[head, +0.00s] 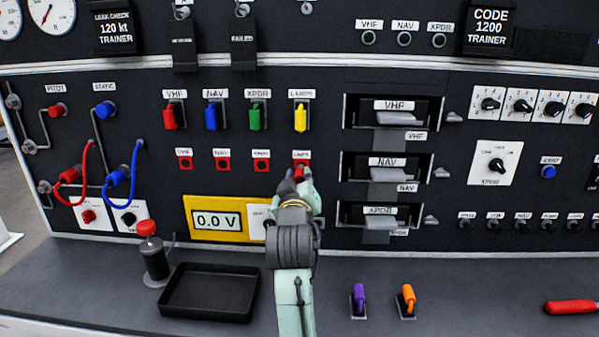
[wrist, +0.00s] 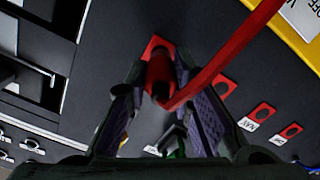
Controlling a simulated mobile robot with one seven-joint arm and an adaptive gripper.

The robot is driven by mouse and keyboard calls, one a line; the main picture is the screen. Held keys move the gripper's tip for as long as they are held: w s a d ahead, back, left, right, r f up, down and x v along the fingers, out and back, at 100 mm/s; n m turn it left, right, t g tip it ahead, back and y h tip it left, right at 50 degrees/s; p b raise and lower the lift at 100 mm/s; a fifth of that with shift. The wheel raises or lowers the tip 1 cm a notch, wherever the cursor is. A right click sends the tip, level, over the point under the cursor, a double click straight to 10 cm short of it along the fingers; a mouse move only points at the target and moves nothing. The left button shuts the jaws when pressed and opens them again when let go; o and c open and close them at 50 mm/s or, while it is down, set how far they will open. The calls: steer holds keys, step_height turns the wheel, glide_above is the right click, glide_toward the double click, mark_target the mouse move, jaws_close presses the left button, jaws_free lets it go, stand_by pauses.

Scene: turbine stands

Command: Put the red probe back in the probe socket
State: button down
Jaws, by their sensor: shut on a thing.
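The red probe (wrist: 160,82) is between the two fingers of my gripper (wrist: 160,72), which is shut on it. A red lead runs from it toward the yellow meter at the upper right of the wrist view. The probe lies over a red-framed jack (wrist: 157,44); I cannot tell whether its tip is inside. In the head view my gripper (head: 298,186) is at the lights jack, with a bit of the probe (head: 301,169) showing red. The yellow meter (head: 214,219) reads 0.0 V. My gripper and arm hide part of its white right side. I cannot make out the probe socket.
More red-framed jacks (head: 221,163) line up to the left, below coloured switches (head: 211,118). Drawer-like radio units (head: 394,165) stand right of my gripper. A black tray (head: 210,293), a red-topped cylinder (head: 155,262), purple (head: 359,297) and orange (head: 408,297) items occupy the shelf.

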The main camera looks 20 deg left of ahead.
steer(key=shift+v, duration=1.45)
